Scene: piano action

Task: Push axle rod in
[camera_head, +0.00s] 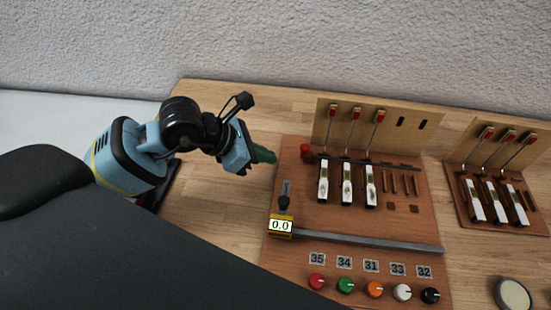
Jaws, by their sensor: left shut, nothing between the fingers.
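The piano action model stands on a brown board (285,170). A red knob (306,153) sits at the left end of a dark axle rod (395,164), which runs right along the foot of the upright panel. How deep the rod sits cannot be told. Three white keys (346,185) lie in front of it. My left gripper (265,155) is shut and empty, its greenish fingertips pointing right, a short gap left of the red knob. My right gripper is not in view.
Three red-tipped hammers (355,114) rise before the panel (325,122). A yellow display reading 0.0 (280,226), a metal rail (365,240) and several coloured knobs (374,289) are in front. A second model (470,210) stands right. Bare table (205,195) lies left.

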